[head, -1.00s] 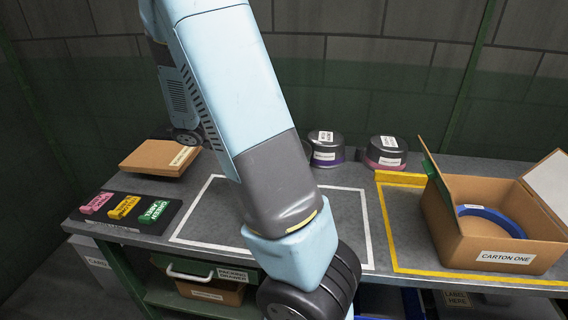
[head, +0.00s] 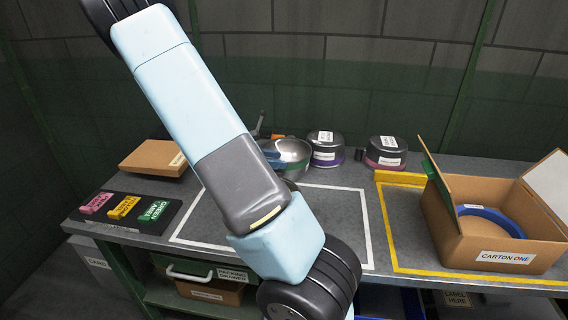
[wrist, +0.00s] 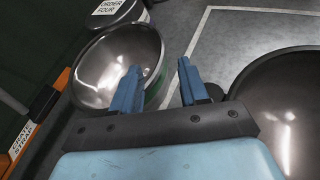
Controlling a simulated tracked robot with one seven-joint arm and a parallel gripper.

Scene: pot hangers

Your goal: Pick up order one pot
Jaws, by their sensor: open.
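A second, darker metal pot (wrist: 285,105) is cut off at the right edge. In the head view a silver pot (head: 292,152) shows behind my arm, with a blue part of my gripper (head: 271,158) at its left. No label reading order one is legible on any pot.
Two dark lidded-looking pots, one purple-banded (head: 327,150) and one pink-banded (head: 386,154), stand at the back. Carton one (head: 502,258) holds a blue-rimmed pot (head: 486,214) at right. An order four label (wrist: 110,8) shows at top left.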

